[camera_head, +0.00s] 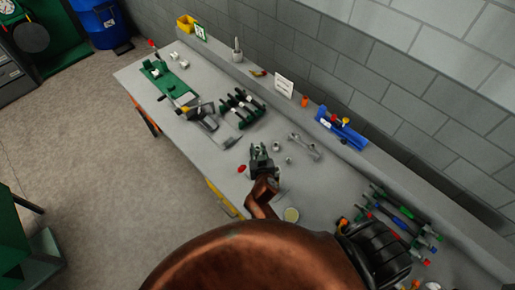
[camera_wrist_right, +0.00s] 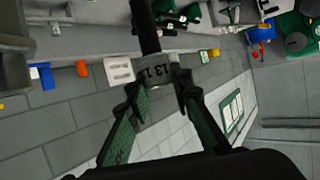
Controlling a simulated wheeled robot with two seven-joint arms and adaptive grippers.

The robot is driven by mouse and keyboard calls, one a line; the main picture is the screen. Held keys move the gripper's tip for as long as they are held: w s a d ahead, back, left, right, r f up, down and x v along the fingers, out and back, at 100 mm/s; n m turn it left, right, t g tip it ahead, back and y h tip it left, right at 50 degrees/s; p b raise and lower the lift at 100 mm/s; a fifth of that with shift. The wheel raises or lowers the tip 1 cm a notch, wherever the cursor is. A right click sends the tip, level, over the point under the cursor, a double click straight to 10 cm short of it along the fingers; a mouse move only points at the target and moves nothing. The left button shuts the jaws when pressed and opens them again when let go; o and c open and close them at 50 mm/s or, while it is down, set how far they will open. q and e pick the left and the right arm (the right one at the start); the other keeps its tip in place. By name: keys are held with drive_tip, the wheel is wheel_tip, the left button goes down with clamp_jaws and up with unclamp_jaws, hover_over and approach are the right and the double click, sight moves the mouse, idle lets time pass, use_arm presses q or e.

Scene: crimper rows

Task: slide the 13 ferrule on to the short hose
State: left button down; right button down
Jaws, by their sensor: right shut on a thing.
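My right gripper (camera_head: 262,158) is over the middle of the bench. A black hose (camera_wrist_right: 146,28) comes down from the top of that view to the ferrule. I cannot tell whether the ferrule is around the hose or only in line with its end. In the head view the ferrule is too small to make out in the gripper. Several dark hoses lie on a green rack (camera_head: 240,108). My left gripper is not in view.
A wrench (camera_head: 304,146) and small metal parts lie beside the gripper. A blue holder (camera_head: 341,130) and a white sign (camera_head: 284,86) stand near the wall. Hoses with coloured ends (camera_head: 400,211) lie at the right. A green fixture (camera_head: 168,82) is at the far left.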

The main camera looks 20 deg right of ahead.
drive_tip(key=shift+f+b, duration=1.2)
drive_tip(key=shift+f, duration=0.15)
drive_tip(key=c, duration=1.6)
unclamp_jaws()
drive_tip(key=shift+r, duration=0.1)
wheel_tip(320, 180, up, 10)
drive_tip(key=shift+f, duration=0.1)
